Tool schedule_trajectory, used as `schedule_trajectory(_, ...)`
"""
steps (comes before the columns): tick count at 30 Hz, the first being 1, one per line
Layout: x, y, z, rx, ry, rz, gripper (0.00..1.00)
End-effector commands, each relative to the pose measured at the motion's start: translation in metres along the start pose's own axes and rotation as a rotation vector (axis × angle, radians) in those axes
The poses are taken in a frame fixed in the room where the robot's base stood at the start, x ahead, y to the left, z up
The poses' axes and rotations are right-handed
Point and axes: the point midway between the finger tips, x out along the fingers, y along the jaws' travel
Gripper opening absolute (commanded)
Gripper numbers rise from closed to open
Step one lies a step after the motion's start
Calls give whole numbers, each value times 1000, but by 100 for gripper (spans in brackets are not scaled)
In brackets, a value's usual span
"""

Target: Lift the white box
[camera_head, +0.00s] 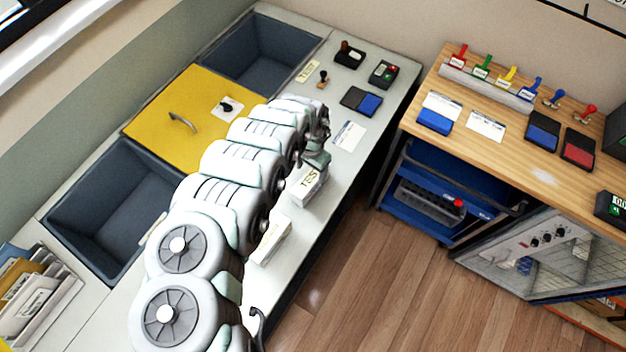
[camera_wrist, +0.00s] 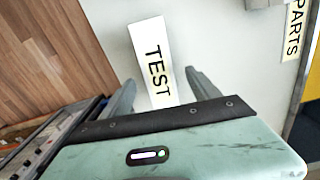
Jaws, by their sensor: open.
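A white box-like block with the black word TEST (camera_head: 308,187) sits on the pale counter near its front edge. In the wrist view this white block (camera_wrist: 151,50) reaches in between the two fingers of my gripper (camera_wrist: 160,80), with a gap on each side. My gripper is open and holds nothing. In the head view my gripper (camera_head: 317,160) is just behind the block, partly hidden by my arm. A second pale box-like block (camera_head: 270,240) sits nearer on the counter, partly behind my arm. I cannot tell which one the task names.
A yellow lid (camera_head: 150,115) and two grey bins, one nearer (camera_head: 75,215) and one farther (camera_head: 235,75), lie left of my arm. Stamps and a blue ink pad (camera_head: 370,103) stand at the counter's far end. A wooden bench (camera_head: 500,145) is at right, past open floor.

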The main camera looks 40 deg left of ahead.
Motion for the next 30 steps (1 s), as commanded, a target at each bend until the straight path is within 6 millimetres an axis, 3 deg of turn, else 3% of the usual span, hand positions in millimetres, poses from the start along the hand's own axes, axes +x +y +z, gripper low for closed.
schedule_trajectory(6,20,2,-1,1,1,2,71)
schedule_trajectory(17,31,1,-1,0,5,0,71)
schedule_trajectory(30,74,3,2,1,4,-1,71)
